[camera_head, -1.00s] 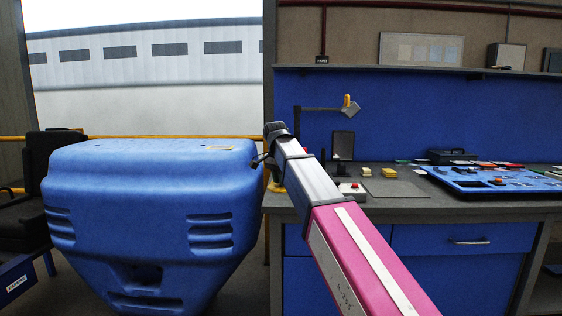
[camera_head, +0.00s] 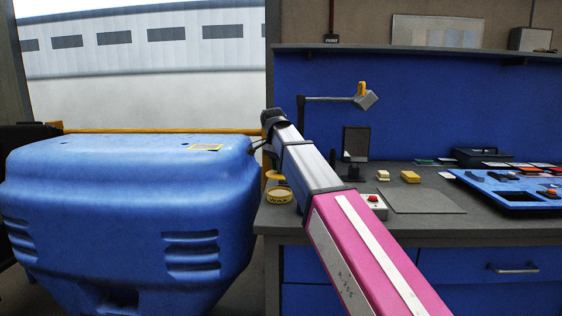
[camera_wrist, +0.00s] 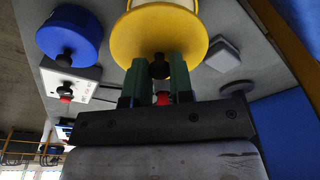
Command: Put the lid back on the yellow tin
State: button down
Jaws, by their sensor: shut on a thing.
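The yellow tin (camera_head: 279,196), with a pale band lettered "WAX", stands on the left end of the grey counter. The yellow round lid (camera_head: 275,176) shows just above and behind it in the head view, partly hidden by my arm. In the wrist view my gripper (camera_wrist: 160,72) has its green fingers shut on the black knob of the yellow lid (camera_wrist: 150,38). The pale side of the tin (camera_wrist: 178,3) shows past the lid at the top edge. The lid looks raised off the tin. My fingers are hidden in the head view.
A blue round thing with a black knob (camera_wrist: 69,33) and a white box with a red button (camera_wrist: 88,88) are near the lid. A grey square block (camera_wrist: 222,54) lies on its other side. The large blue housing (camera_head: 130,210) stands left of the counter.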

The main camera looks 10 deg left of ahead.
jog(key=shift+w+f, duration=0.1)
jog(key=shift+w, duration=0.3)
jog(key=shift+f, duration=3.1)
jog(key=shift+f, duration=0.15)
jog(key=shift+c, duration=2.2)
grip_release()
jog(key=shift+r, duration=3.5)
